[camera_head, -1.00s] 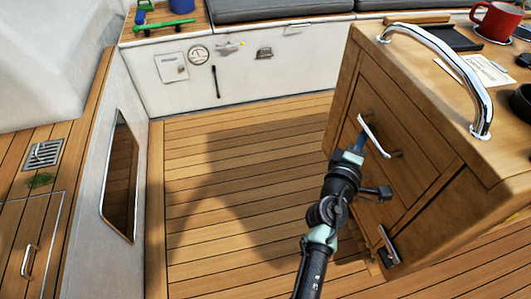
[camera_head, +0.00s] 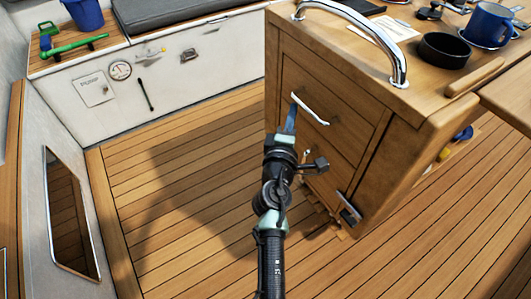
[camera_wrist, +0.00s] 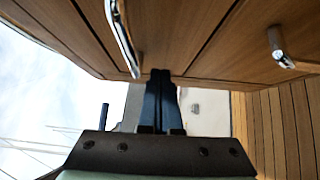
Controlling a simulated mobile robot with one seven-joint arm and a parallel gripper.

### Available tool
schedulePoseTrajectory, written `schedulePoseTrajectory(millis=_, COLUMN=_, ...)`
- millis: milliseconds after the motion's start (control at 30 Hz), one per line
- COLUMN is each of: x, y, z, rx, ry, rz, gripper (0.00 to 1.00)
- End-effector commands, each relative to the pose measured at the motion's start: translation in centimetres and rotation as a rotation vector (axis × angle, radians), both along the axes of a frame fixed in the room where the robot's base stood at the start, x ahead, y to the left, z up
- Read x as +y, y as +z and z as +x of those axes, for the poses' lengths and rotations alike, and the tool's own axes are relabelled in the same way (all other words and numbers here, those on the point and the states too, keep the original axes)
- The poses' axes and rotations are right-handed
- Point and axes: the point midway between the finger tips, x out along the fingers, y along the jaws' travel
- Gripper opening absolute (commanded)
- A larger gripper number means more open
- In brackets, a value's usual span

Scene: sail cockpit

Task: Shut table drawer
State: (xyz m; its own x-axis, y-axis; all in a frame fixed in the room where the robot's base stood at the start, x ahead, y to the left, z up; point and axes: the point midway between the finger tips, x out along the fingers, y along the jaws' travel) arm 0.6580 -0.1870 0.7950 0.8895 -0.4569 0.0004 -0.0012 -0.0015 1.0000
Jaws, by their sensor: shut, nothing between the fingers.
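The wooden table (camera_head: 440,95) stands at the right in the head view. Its upper drawer front (camera_head: 350,105) carries a slim metal handle (camera_head: 310,108). The drawer looks nearly flush with the table, but I cannot tell whether a gap remains. My gripper (camera_head: 291,110) is shut and empty, its tips at the left end of that handle, close to the drawer front. In the wrist view the shut dark fingers (camera_wrist: 160,80) reach the edge of a wooden panel, beside a metal handle (camera_wrist: 122,38). I cannot tell whether they touch it.
A chrome rail (camera_head: 370,35) arches over the table top, which holds a black bowl (camera_head: 443,50) and a blue mug (camera_head: 490,25). A dark latch (camera_head: 348,210) sits low on the table. Plank floor (camera_head: 180,200) is clear at the left. A cushioned bench (camera_head: 190,20) stands behind.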

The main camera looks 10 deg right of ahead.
Motion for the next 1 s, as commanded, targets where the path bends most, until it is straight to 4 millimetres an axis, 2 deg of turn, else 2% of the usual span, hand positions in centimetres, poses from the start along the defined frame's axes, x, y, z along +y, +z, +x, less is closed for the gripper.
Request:
schedulePoseTrajectory(millis=300, x=3.2, y=-0.2, z=-5.2, rx=0.004, ry=0.009, rz=-0.001, gripper=0.0)
schedulePoseTrajectory(millis=500, x=4.7, y=-0.2, z=-7.7, rx=0.003, ry=0.012, rz=-0.002, gripper=0.0)
schedulePoseTrajectory(millis=633, x=5.0, y=-0.2, z=-8.5, rx=0.003, ry=0.01, rz=-0.002, gripper=0.0)
schedulePoseTrajectory(millis=833, x=5.2, y=0.0, z=-8.8, rx=-0.002, ry=0.011, rz=0.001, gripper=0.0)
schedulePoseTrajectory(millis=933, x=5.4, y=2.3, z=-8.2, rx=-0.061, ry=0.013, rz=0.053, gripper=0.0)
schedulePoseTrajectory(millis=967, x=5.5, y=3.5, z=-7.9, rx=-0.094, ry=0.015, rz=0.083, gripper=0.0)
schedulePoseTrajectory(millis=1000, x=5.7, y=5.6, z=-7.5, rx=-0.147, ry=0.021, rz=0.135, gripper=0.0)
